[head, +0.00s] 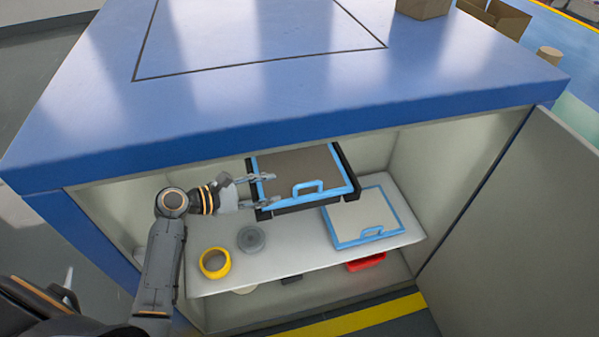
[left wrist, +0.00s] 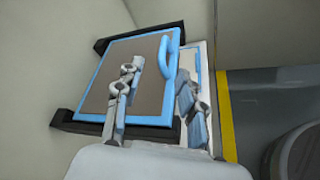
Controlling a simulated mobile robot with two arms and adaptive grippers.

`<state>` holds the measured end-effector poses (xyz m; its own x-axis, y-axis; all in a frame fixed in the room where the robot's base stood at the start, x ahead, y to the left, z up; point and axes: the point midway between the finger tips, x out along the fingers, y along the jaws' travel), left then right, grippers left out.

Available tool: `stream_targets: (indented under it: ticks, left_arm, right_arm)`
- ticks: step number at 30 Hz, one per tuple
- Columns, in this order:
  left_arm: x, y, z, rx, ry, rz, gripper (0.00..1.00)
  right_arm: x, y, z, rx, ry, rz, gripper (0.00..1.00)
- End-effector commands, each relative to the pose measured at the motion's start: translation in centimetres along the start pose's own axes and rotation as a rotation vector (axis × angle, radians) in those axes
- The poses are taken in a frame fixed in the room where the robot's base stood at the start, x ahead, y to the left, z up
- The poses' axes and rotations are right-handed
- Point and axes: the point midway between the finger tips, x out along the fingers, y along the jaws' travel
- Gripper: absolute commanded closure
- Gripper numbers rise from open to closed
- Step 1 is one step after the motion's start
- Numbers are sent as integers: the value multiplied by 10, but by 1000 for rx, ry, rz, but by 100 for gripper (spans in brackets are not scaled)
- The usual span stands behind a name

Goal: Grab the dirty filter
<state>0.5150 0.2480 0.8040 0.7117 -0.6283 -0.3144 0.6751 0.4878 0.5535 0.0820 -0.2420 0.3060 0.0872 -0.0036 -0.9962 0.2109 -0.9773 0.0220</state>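The dirty filter (head: 297,168), with a grey-brown face and a blue frame and handle, sits in a black holder (head: 348,172) inside the cabinet. It also shows in the left wrist view (left wrist: 110,90). A cleaner, pale filter (head: 362,216) with a blue frame lies on the shelf to its right. My left gripper (head: 275,189) is open at the dirty filter's left side, left of the handle. In the left wrist view one finger overlaps the filter's face and the other is beyond its handle-side edge; contact cannot be told. My right gripper is not in view.
A yellow ring (head: 215,263) and a grey round piece (head: 251,239) stand on the shelf (head: 300,255) below my left gripper. A red object (head: 366,262) is on the lower level. The blue cabinet top (head: 300,90) overhangs; an open door (head: 520,230) stands at right.

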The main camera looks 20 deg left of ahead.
Motion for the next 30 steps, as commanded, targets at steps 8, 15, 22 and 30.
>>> stream_targets:
  ticks: [8, 15, 22, 30]
  left_arm:
    - [52, 0, 0, 1, 0, 1, 61]
    - [70, -3, 0, 4, 2, 0, 61]
    - [104, -9, 0, 3, 2, -1, 61]
    - [115, -9, 0, 5, 4, 0, 61]
  right_arm:
    - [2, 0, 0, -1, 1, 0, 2]
    - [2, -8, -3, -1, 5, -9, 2]
    - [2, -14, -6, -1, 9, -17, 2]
    - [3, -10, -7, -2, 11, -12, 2]
